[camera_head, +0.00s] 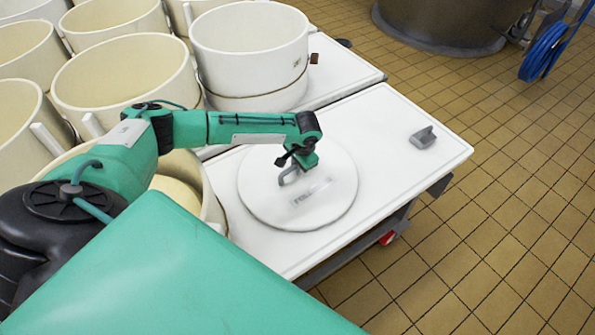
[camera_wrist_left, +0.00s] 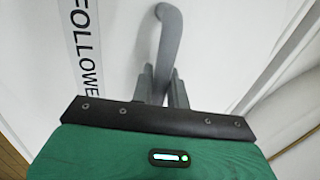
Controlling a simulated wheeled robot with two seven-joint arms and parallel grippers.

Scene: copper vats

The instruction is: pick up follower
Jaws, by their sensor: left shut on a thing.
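The follower (camera_head: 325,207) is a round white disc with a grey handle (camera_head: 287,178) and a label. In the head view it is at the white table top, below my left gripper (camera_head: 293,172). I cannot tell whether it touches the table. In the left wrist view the follower (camera_wrist_left: 120,50) fills much of the picture, with its label reading "FOLLOWE" at the left. My left gripper (camera_wrist_left: 160,88) is shut on the grey handle (camera_wrist_left: 168,35), which rises between its fingers. My right gripper is not in view.
The white table (camera_head: 400,175) carries a small grey block (camera_head: 423,138) near its right edge. Several cream tubs (camera_head: 125,80) crowd the left, one (camera_head: 212,205) close beside the disc. A copper vat (camera_head: 440,25) and blue hose (camera_head: 543,50) stand at the back. Tiled floor is clear at right.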

